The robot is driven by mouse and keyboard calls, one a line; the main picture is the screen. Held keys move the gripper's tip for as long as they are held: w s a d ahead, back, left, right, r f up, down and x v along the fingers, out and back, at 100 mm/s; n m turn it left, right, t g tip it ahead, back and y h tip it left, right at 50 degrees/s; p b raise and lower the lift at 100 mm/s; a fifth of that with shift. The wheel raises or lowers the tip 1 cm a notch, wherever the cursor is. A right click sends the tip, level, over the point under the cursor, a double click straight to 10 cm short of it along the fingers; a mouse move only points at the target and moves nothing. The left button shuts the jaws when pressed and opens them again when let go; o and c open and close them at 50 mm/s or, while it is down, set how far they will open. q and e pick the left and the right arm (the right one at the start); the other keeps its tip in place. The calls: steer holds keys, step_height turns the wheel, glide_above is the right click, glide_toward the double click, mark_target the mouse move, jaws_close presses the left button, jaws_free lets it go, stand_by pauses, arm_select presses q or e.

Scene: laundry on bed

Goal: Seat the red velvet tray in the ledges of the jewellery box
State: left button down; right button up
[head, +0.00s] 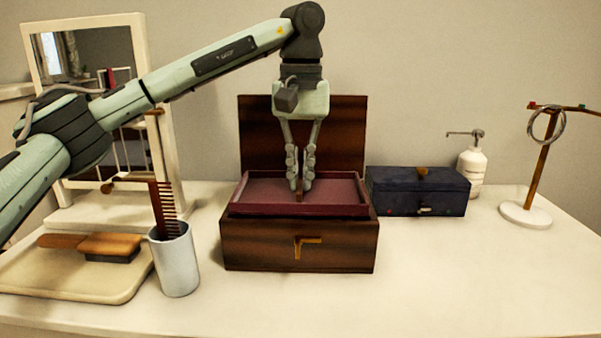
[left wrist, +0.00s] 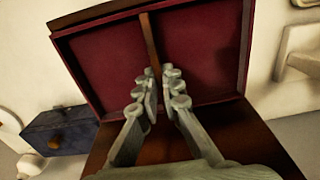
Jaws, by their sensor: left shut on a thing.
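The brown wooden jewellery box (head: 262,247) stands in the middle of the table with its lid (head: 257,130) raised at the back. The red velvet tray (head: 250,191) is over the box opening, its front rim showing above the box's front edge. I cannot tell whether it touches the ledges, which are hidden. The tray also shows in the left wrist view (left wrist: 208,56), with a wooden bar (left wrist: 151,42) across its middle. My left gripper (head: 300,187) points down into the tray and is shut on this bar. My right gripper is out of view.
A dark blue box (head: 415,192) stands close on the right, with a pump bottle (head: 472,168) and ring stand (head: 526,212) beyond. A white cup with a comb (head: 175,262), a brush (head: 110,246) on a tray and a mirror (head: 80,60) are left. The front table is clear.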

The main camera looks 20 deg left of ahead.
mark_target(301, 176)
arm_select(q)
steer(key=shift+f+b, duration=0.35)
steer(key=shift+f, duration=0.5)
steer(key=c, duration=1.6)
jaws_free()
step_height(301, 176, up, 12)
